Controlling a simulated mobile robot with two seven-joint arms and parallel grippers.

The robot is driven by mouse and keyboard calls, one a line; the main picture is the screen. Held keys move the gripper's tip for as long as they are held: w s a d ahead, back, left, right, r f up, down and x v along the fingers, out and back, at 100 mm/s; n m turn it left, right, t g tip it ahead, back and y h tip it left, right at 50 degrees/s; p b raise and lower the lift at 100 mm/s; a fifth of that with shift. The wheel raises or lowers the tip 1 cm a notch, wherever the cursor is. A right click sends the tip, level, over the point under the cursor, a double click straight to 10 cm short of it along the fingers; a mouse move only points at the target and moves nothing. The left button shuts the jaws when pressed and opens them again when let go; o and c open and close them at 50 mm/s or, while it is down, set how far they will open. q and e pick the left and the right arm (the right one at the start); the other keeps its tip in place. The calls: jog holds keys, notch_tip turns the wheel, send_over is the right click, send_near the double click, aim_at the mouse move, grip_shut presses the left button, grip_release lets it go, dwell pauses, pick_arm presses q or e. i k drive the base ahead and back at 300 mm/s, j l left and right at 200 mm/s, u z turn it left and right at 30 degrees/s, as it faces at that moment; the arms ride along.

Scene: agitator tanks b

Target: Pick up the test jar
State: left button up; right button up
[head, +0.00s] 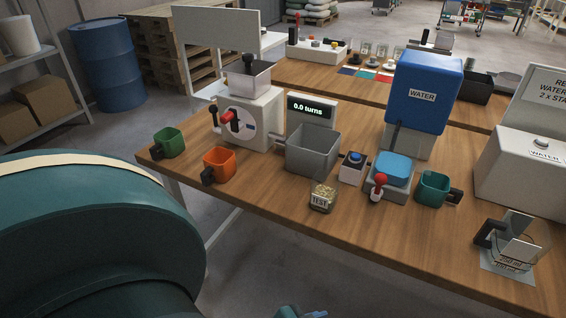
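The test jar (322,197) is a small, squat container with a dark label reading "TEST" and yellowish contents. It stands upright near the front edge of the wooden table (262,196), in front of a grey square bin (313,150). Nothing touches it from my side. A large teal link of my own arm fills the lower left of the head view. Small blue and dark parts show at the bottom edge, too cut off to identify. Neither gripper's fingers can be seen.
A green cup (169,143) and an orange cup (219,164) stand left of the jar. Right of it are a blue-button box (352,168), a red-lever unit with a blue top (392,172), a teal cup (432,188) and a clear jug (514,247). Bare tabletop lies around the jar.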

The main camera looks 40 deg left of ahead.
aim_at(324, 186)
jog(key=u, duration=1.05)
